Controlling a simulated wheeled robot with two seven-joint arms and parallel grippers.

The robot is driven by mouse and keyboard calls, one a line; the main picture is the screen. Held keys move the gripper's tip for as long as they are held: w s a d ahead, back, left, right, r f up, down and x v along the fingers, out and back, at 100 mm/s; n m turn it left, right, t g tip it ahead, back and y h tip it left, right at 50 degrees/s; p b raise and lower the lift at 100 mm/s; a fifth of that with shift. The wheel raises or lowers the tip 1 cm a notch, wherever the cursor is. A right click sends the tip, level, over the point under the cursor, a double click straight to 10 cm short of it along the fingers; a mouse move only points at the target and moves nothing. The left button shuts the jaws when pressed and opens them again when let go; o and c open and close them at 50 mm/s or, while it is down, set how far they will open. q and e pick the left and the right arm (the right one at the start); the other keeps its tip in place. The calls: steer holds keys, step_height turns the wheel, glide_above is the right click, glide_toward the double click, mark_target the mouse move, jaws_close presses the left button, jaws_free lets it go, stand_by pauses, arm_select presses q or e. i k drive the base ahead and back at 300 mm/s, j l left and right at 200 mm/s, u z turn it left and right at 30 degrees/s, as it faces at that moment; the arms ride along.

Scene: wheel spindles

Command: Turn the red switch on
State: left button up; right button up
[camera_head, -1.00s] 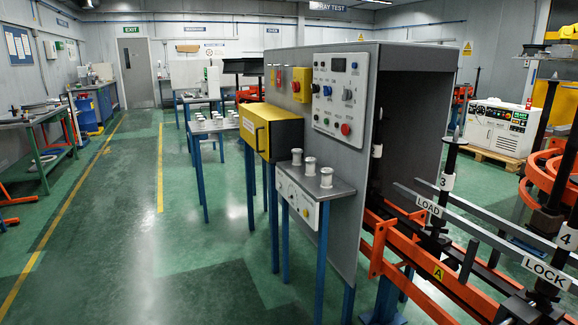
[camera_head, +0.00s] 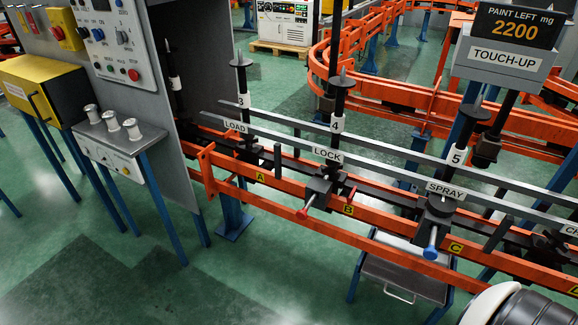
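Several red controls show in the camera_head view. A red round button (camera_head: 134,75) sits low on the white control panel (camera_head: 108,62) at upper left. Another red button (camera_head: 57,33) is on a small yellow box left of that panel. A red-tipped lever (camera_head: 303,213) sticks out under the LOCK sign (camera_head: 327,154) at station B on the orange rail. I cannot tell which is the task's red switch, or whether any is on. Neither gripper is in view. A white and black part at the lower right corner looks like my own arm.
The orange rail (camera_head: 380,240) with grey bars crosses the front, carrying spindles 3, 4 and 5. A blue-tipped lever (camera_head: 431,243) is at SPRAY. A grey tray (camera_head: 400,278) stands below. A yellow box (camera_head: 50,92) and spool shelf (camera_head: 100,141) are left. Green floor is clear at lower left.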

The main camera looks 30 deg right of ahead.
mark_target(58, 33)
steer(key=z, duration=1.1)
steer(key=u, duration=1.25)
steer(key=i+z, duration=0.15)
steer(key=i, duration=0.3)
